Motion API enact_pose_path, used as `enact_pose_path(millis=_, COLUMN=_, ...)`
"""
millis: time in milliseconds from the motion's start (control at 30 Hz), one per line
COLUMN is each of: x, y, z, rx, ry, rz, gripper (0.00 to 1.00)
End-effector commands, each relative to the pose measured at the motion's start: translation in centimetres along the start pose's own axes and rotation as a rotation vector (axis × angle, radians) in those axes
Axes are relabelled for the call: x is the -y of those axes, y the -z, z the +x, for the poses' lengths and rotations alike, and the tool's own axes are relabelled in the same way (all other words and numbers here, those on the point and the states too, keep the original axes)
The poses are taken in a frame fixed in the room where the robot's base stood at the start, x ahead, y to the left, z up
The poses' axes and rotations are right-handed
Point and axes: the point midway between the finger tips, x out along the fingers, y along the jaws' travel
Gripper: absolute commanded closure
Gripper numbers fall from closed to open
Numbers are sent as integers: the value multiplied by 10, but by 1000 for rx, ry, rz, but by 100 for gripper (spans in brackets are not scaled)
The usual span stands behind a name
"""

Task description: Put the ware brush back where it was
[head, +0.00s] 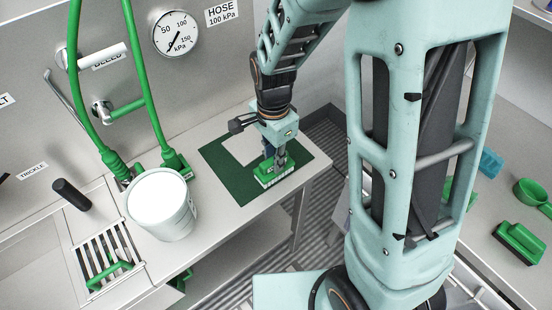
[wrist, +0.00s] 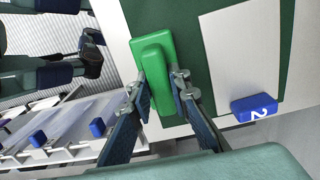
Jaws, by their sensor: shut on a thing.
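The ware brush (head: 274,174) is a green block with pale bristles beneath, at the right front part of a dark green mat (head: 222,161) on the bench. My gripper (head: 272,160) points down from above and is shut on the brush. In the wrist view the green brush back (wrist: 154,62) lies between my two fingers (wrist: 160,88). It overlaps the mat's edge there. I cannot tell whether the bristles touch the mat or hang just above it. A pale rectangle (head: 246,149) lies on the mat, partly hidden by my gripper in the head view.
A white bucket (head: 160,203) stands left of the mat, near green hoses (head: 145,75) and a slatted drain (head: 92,246). Another green brush (head: 520,242) and a green scoop (head: 532,192) lie on the right counter.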

Motion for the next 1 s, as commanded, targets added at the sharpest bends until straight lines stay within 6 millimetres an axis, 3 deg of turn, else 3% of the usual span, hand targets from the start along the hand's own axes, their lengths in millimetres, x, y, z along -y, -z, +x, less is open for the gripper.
enact_pose_path(millis=267, x=0, y=0, z=3, rx=0, ry=0, rz=0, gripper=100)
enact_pose_path(millis=300, x=0, y=0, z=3, rx=0, ry=0, rz=0, gripper=82)
enact_pose_path(millis=467, x=0, y=0, z=2, rx=0, ry=-1, rz=0, gripper=66)
enact_pose_path(millis=767, x=0, y=0, z=1, rx=0, ry=-1, rz=0, gripper=66)
enact_pose_path(millis=1000, x=2, y=1, z=-28, rx=-1, ry=5, rz=0, gripper=66)
